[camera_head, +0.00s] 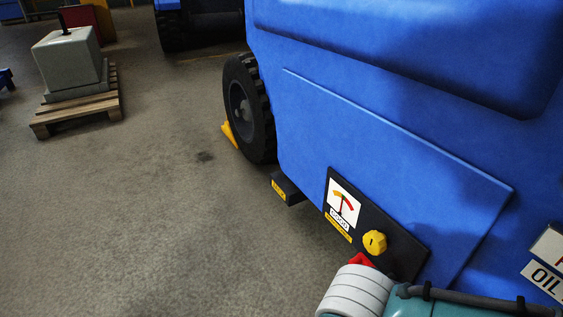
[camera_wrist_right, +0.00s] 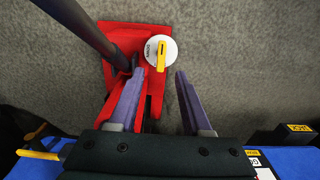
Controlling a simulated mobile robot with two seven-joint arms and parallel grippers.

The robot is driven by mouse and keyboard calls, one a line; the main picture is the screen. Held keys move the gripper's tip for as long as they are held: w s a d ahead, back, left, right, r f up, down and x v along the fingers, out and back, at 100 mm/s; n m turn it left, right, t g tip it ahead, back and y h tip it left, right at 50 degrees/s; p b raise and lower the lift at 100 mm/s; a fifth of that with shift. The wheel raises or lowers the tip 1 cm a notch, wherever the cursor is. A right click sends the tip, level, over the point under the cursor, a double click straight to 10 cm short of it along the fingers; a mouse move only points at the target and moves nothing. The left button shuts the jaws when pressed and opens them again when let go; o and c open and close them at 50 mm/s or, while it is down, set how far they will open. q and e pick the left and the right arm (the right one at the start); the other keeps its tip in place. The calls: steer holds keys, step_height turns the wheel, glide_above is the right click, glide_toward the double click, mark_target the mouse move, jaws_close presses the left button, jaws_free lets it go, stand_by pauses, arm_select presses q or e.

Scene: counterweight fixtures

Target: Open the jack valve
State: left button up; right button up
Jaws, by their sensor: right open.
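The jack (camera_wrist_right: 118,38) is a red body on the grey floor in the right wrist view, with a dark bar rising from it at the left. The jack valve (camera_wrist_right: 157,50) is a white round knob with a yellow lever and small dark lettering on its face. My right gripper (camera_wrist_right: 160,74) is open, with its two purple-grey fingertips apart, one on each side just below the valve in the picture. Nothing is between the fingers but part of the red jack. In the head view only a red corner of the jack (camera_head: 360,260) shows behind my right arm. My left gripper is out of view.
A large blue machine (camera_head: 380,130) with a black wheel (camera_head: 248,108) and yellow chock (camera_head: 229,134) fills the right. A grey block (camera_head: 68,62) stands on a pallet (camera_head: 75,113).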

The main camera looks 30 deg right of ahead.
step_height(320, 180, down, 8)
steer(key=b, duration=0.7)
steer(key=shift+d+f, duration=0.1)
steer(key=shift+f, duration=0.15)
steer(key=shift+w, duration=0.1)
jaws_close()
